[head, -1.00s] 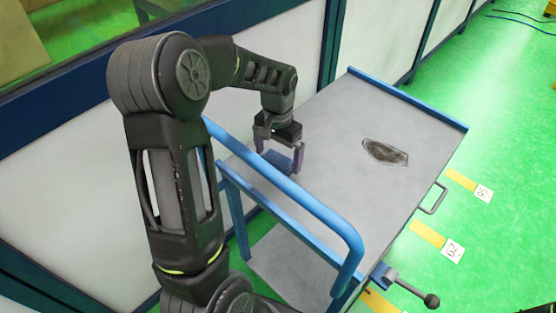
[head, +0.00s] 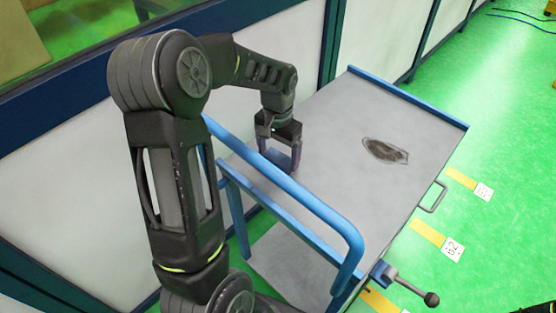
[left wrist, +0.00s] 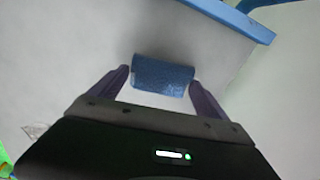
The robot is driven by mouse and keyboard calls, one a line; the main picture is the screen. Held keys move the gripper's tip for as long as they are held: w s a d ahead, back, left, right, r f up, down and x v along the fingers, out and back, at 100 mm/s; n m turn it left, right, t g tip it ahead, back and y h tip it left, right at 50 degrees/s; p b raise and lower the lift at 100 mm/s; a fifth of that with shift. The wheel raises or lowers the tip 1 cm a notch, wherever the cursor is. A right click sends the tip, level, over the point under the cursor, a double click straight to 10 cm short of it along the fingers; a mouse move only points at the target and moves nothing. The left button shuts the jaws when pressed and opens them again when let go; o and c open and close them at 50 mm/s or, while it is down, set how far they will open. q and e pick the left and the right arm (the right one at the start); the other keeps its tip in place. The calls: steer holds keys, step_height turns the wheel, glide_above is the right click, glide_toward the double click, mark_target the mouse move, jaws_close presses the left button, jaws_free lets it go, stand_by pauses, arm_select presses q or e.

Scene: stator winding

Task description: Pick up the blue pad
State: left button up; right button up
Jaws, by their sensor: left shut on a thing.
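The blue pad (left wrist: 162,75) is between the two fingers of my left gripper (left wrist: 160,82) in the left wrist view, with a finger at each of its ends. In the head view my left gripper (head: 284,162) is low over the cart's grey top, near the blue handle rail, and is shut on the pad. Part of the pad (head: 279,160) shows between the fingers there. I cannot tell whether the pad still touches the cart top. My right gripper is not in view.
The grey cart top (head: 340,190) has a blue handle rail (head: 310,203) close to my left gripper. A dark patch in a clear wrapper or outline (head: 385,151) lies farther right. A panelled wall (head: 300,60) stands behind. The middle of the cart top is clear.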

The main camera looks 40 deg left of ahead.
mark_target(278, 157)
arm_select(q)
steer(key=c, duration=0.5)
steer(key=shift+o, duration=0.2)
step_height(278, 157, up, 10)
steer(key=b, duration=0.1)
stand_by(0.5)
